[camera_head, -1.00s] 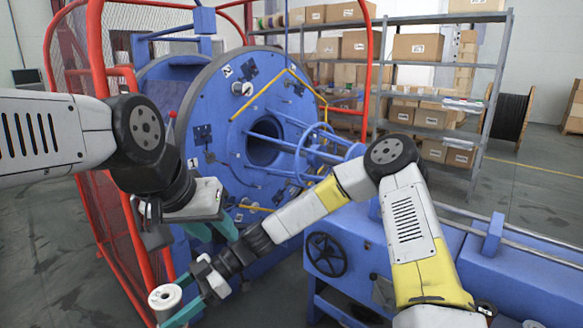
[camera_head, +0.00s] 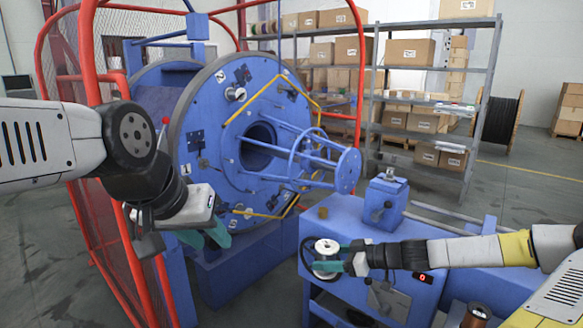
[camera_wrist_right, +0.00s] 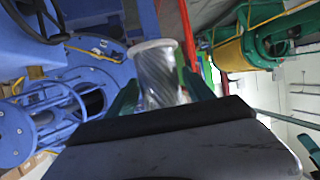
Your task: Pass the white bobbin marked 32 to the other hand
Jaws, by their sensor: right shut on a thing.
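The white bobbin (camera_head: 326,250) is held upright between the teal fingers of my right gripper (camera_head: 332,258), in front of the blue machine bench. It also shows in the right wrist view as a pale-flanged bobbin wound with silvery wire (camera_wrist_right: 157,75), between the fingers (camera_wrist_right: 160,90). No number is readable on it. The two grippers are well apart.
The blue strander disc (camera_head: 215,130) and its cage (camera_head: 318,160) stand behind. A red guard frame (camera_head: 100,60) is at the left. A copper-coloured spool (camera_head: 477,316) is at the lower right.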

